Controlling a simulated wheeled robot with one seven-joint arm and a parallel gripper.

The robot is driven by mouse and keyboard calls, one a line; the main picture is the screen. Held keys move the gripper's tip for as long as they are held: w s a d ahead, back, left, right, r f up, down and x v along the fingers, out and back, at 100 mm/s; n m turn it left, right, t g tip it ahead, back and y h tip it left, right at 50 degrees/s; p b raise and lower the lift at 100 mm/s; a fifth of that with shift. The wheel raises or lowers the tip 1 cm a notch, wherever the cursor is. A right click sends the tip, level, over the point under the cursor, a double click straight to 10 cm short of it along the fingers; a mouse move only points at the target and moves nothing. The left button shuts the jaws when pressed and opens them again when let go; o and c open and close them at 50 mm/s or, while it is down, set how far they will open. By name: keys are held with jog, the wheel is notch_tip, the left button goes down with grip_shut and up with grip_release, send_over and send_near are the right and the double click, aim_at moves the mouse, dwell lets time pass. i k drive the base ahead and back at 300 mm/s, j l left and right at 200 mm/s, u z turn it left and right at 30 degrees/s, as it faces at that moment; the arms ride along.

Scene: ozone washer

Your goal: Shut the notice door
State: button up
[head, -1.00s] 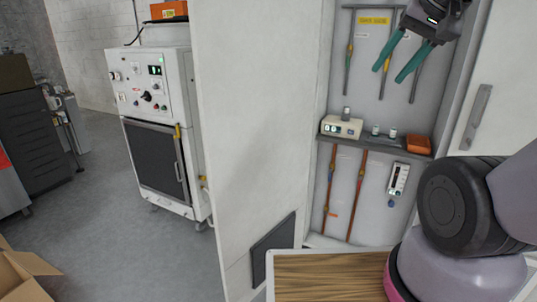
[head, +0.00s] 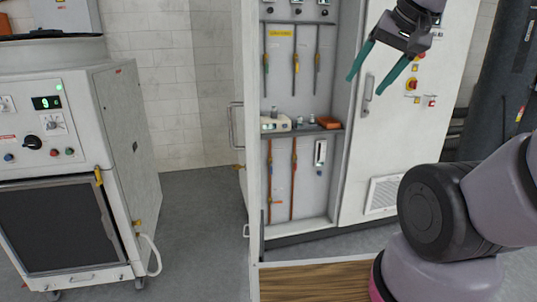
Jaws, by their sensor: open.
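The notice door appears to be the tall white cabinet door (head: 252,180), standing open and seen almost edge-on at the left of the cabinet opening. A pale bar handle (head: 232,126) shows on its left side. Any notice on it is not readable here. The open cabinet (head: 278,210) shows pipes, a shelf and small devices inside. My gripper (head: 366,85), with two teal fingers, is open and empty. It hangs in the picture in front of the right part of the cabinet, to the right of the door and apart from it.
A white machine (head: 132,150) with a dark front window stands at the left. Grey floor (head: 195,235) is clear between it and the door. The neighbouring closed white panel (head: 375,150) has a handle and a vent. A dark tall object (head: 500,80) stands far right.

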aim_at(249, 8)
jog(key=k+j, duration=0.1)
jog(key=j, duration=0.25)
jog(key=k+j+z, duration=0.1)
jog(key=j, duration=0.2)
jog(key=k+j, duration=0.2)
jog(key=j, duration=0.15)
jog(key=k+j, duration=0.1)
jog(key=j, duration=0.2)
jog(key=k, duration=0.7)
jog(key=i+u, duration=0.35)
jog(key=i, duration=0.8)
